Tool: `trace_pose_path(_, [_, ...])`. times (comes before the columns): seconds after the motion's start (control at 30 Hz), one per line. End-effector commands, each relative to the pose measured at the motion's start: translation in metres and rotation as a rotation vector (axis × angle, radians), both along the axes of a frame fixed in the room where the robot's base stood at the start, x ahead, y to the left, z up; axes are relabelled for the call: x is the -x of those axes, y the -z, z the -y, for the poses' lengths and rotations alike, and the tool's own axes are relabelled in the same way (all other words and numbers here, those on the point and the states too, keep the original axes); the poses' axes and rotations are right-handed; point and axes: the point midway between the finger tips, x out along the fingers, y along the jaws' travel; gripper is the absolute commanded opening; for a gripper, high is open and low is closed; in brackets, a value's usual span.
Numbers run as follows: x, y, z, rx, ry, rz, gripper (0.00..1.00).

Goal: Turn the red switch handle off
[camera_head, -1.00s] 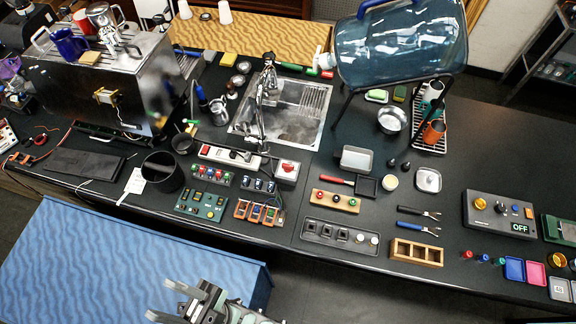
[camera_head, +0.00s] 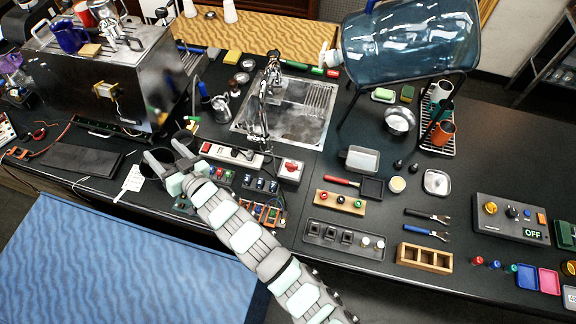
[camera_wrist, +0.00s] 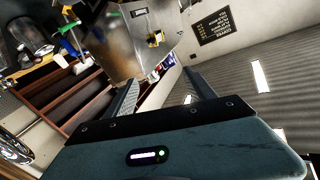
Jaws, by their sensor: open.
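The handle's exact angle is too small to tell. My gripper (camera_head: 166,156) is open and empty over the counter, left of the white box and in front of the metal machine. In the wrist view my gripper (camera_wrist: 160,78) shows its two fingers spread apart with nothing between them. I cannot make out the red switch handle in the wrist view.
The metal brewing machine (camera_head: 115,85) stands at the left, with a yellow part on its side. A power strip (camera_head: 231,154) lies left of the white box. Coloured-button boards (camera_head: 261,185) lie in front.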

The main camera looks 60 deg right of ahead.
Motion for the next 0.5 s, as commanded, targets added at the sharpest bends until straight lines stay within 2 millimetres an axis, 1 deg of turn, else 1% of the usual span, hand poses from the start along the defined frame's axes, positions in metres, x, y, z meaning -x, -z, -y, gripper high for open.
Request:
trace_pose_path(0.03, [0.003, 0.014, 0.024, -0.039, 0.037, -0.068, 0.64])
trace_pose_path(0.07, [0.006, 0.022, 0.036, -0.067, 0.058, -0.113, 0.64])
trace_pose_path(0.1, [0.012, 0.033, 0.053, -0.106, 0.090, -0.176, 0.64])
trace_pose_path(0.17, [0.025, 0.050, 0.077, -0.165, 0.141, -0.266, 0.64])
trace_pose_path(0.2, [0.036, 0.061, 0.091, -0.207, 0.178, -0.326, 0.64])
trace_pose_path(0.27, [0.056, 0.074, 0.113, -0.267, 0.238, -0.415, 0.64])
trace_pose_path(0.3, [0.070, 0.082, 0.125, -0.309, 0.280, -0.471, 0.64])
trace_pose_path(0.37, [0.097, 0.094, 0.143, -0.371, 0.348, -0.559, 0.64])
trace_pose_path(0.4, [0.116, 0.101, 0.153, -0.414, 0.396, -0.615, 0.64])
trace_pose_path(0.47, [0.146, 0.108, 0.166, -0.475, 0.467, -0.691, 0.64])
trace_pose_path(0.5, [0.166, 0.112, 0.173, -0.513, 0.516, -0.741, 0.64])
